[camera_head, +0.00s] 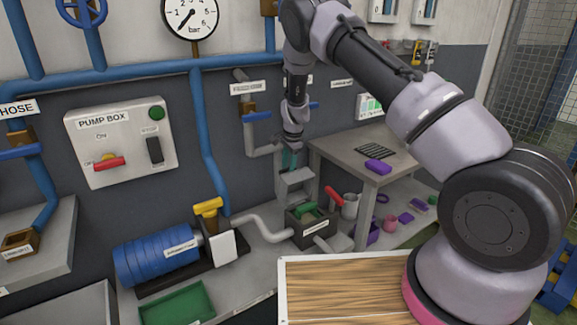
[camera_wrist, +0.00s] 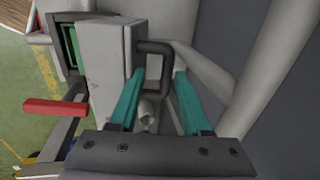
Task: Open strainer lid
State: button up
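The strainer is a dark box (camera_head: 306,230) on the bench, with a green part (camera_head: 306,212) showing inside. Its grey lid (camera_head: 298,180) stands raised at the back of the box, so the opening is uncovered. In the wrist view the lid (camera_wrist: 108,65) is a thick grey slab with a black bar handle (camera_wrist: 165,48) on its right face. My gripper (camera_wrist: 158,74) is open, its teal fingers apart on either side of the handle; I see no firm contact. In the head view my gripper (camera_head: 290,160) is just above the lid.
A red lever (camera_head: 334,195) stands at the strainer's right; it also shows in the wrist view (camera_wrist: 55,108). Grey pipes and the wall are close behind. A blue pump (camera_head: 155,258) and green tray (camera_head: 177,306) lie left. A side table (camera_head: 345,150) stands right.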

notch_tip(320, 180, up, 10)
jog(key=s+d, duration=0.1)
jog(key=s, duration=0.1)
jog(key=shift+r, duration=0.25)
